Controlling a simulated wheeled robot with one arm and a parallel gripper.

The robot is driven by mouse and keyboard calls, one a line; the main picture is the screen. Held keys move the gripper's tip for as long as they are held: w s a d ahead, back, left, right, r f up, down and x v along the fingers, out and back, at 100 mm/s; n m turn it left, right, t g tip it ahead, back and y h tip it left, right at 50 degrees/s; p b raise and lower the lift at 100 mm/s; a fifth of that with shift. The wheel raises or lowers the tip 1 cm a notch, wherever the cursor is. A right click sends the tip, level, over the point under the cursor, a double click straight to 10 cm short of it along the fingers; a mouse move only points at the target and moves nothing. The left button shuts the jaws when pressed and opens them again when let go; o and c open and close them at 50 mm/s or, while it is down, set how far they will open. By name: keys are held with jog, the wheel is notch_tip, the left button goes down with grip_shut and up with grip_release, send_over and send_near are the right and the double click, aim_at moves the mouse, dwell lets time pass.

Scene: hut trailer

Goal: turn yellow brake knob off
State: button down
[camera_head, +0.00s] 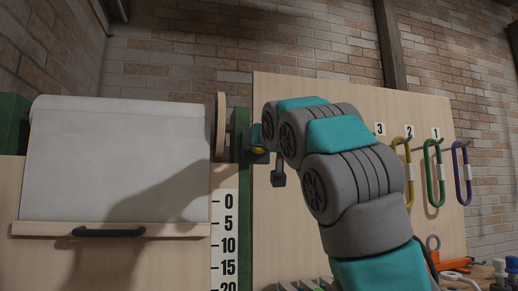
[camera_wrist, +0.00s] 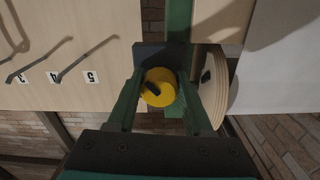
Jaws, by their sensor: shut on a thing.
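The yellow brake knob (camera_wrist: 159,95) is round with a black bar across its face, which lies slanted in the wrist view. It sits on a dark mount on a green post. My gripper (camera_wrist: 160,82) has one finger on each side of the knob and is shut on it. In the head view only a small yellow part of the knob (camera_head: 259,150) shows beside my wrist; my arm hides the rest.
A white roll sheet (camera_head: 120,150) with a wooden bar and black handle (camera_head: 108,232) hangs at left, beside a wooden disc (camera_head: 221,125) and a number scale (camera_head: 226,240). A board holds numbered hooks with coloured loops (camera_head: 434,172) at right. Tools lie below it.

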jog(key=n, duration=0.5)
jog(key=shift+d+n, duration=0.1)
jog(key=shift+n, duration=0.2)
jog(key=shift+w+d+n+p, duration=0.1)
jog(key=shift+n+p, duration=0.55)
jog(key=shift+n, duration=1.45)
jog(key=shift+c, duration=1.5)
grip_release()
jog(key=b+v, duration=0.1)
jog(key=v, duration=0.7)
jog(key=shift+r, duration=0.1)
